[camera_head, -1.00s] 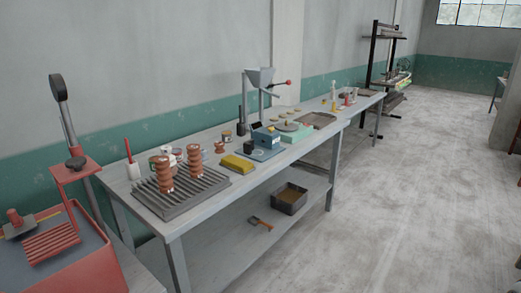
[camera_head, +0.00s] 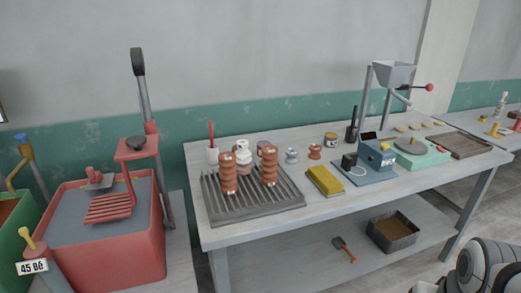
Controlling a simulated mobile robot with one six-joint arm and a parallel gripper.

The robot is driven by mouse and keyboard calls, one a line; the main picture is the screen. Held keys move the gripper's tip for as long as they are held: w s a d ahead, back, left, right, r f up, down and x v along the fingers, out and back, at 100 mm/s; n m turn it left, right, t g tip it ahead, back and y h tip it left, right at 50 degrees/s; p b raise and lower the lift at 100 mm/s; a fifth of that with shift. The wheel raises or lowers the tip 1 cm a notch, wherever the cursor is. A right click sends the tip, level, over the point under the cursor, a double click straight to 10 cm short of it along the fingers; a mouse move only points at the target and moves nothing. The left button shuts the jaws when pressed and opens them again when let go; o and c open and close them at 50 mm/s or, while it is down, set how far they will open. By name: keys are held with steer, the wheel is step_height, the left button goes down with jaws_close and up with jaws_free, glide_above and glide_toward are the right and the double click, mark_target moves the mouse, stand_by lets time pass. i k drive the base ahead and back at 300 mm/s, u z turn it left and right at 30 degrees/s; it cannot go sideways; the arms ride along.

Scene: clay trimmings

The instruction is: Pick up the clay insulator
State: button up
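Two tall reddish-brown ribbed insulators stand upright on a dark slatted rack (camera_head: 284,198) on the grey bench. One insulator (camera_head: 228,175) is at the left of the rack, the other (camera_head: 269,167) right of its middle. A white ribbed insulator (camera_head: 243,153) shows behind and between them, partly hidden. A small pale spool-shaped piece (camera_head: 291,156) and a small brown one (camera_head: 315,151) stand behind and right of the rack. A grey rounded part of my own arm shows at the lower right corner. My gripper's fingers are not visible.
A red tank (camera_head: 110,250) with a red lever press stands left of the bench. On the bench are a yellow block (camera_head: 325,181), a blue device (camera_head: 376,158), a green turntable base (camera_head: 420,160) and a hopper (camera_head: 392,74). A dark bin (camera_head: 393,235) and a brush (camera_head: 343,249) lie on the lower shelf.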

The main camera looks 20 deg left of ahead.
mark_target(243, 158)
steer(key=u, duration=0.75)
steer(key=i, duration=1.05)
steer(key=u, duration=0.55)
steer(key=k, duration=0.8)
steer(key=u, duration=0.15)
steer(key=i, duration=1.3)
steer(key=z, duration=0.05)
